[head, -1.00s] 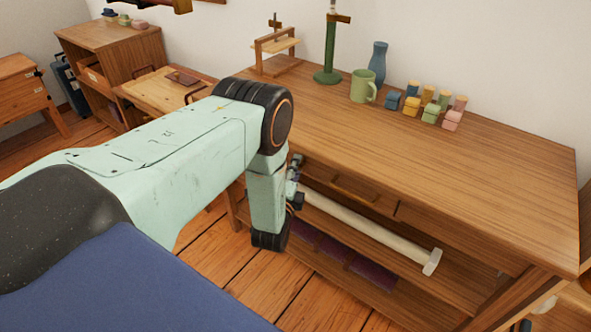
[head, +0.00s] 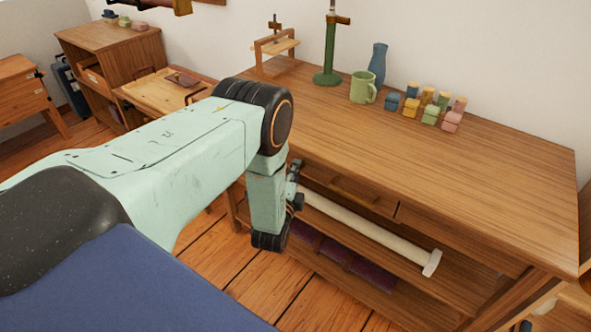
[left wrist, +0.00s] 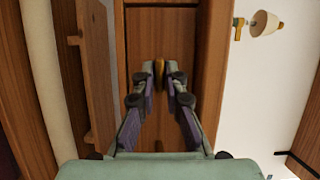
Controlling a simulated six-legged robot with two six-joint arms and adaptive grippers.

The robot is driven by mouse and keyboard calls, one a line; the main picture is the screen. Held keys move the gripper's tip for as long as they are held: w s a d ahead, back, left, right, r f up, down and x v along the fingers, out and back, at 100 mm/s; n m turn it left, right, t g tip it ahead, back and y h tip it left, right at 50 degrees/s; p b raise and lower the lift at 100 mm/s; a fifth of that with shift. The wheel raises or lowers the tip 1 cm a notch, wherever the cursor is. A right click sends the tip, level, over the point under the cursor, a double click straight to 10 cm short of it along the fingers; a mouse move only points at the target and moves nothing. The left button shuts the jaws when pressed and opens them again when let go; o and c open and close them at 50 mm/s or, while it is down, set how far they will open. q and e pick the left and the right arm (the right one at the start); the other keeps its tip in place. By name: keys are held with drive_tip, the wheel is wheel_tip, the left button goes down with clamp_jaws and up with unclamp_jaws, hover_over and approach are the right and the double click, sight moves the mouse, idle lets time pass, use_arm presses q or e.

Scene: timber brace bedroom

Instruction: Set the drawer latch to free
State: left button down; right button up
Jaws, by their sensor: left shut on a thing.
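My left gripper (left wrist: 160,80) is shut on a small brass-coloured piece (left wrist: 159,70), which looks like the drawer latch. It stands out from the wooden front and shows between the fingertips in the left wrist view. In the head view my left gripper (head: 296,188) is at the front of the long wooden desk, mostly hidden behind my own wrist. The drawer front (head: 376,204) with its wooden handle (head: 352,190) lies just right of it. The latch is hidden in the head view, and its setting cannot be told. My right gripper is not in view.
The desk top (head: 450,170) carries a green mug (head: 362,88), a blue vase (head: 378,64), a green stand (head: 328,60) and several coloured blocks. A pale roller (head: 370,232) runs below the drawer. A shelf (head: 355,270) lies underneath. Floor is open in front.

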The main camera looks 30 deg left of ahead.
use_arm(q)
drive_tip(key=shift+a+r+n+g+h+p, duration=0.1)
drive_tip(key=shift+n+g+h+p, duration=0.8)
drive_tip(key=shift+n, duration=1.25)
drive_tip(key=shift+a+r+n+g+h+p, duration=0.1)
drive_tip(key=shift+n+g+h+p, duration=0.35)
drive_tip(key=shift+n+h, duration=1.25)
drive_tip(key=shift+a+r+n+g+h+p, duration=0.1)
drive_tip(key=shift+n+g+h+p, duration=0.5)
drive_tip(key=shift+n, duration=1.95)
drive_tip(key=shift+t+p, duration=0.25)
drive_tip(key=shift+p, duration=0.05)
drive_tip(key=c, duration=1.4)
unclamp_jaws()
drive_tip(key=shift+c, duration=0.2)
drive_tip(key=v, duration=1.2)
drive_tip(key=shift+a, duration=0.15)
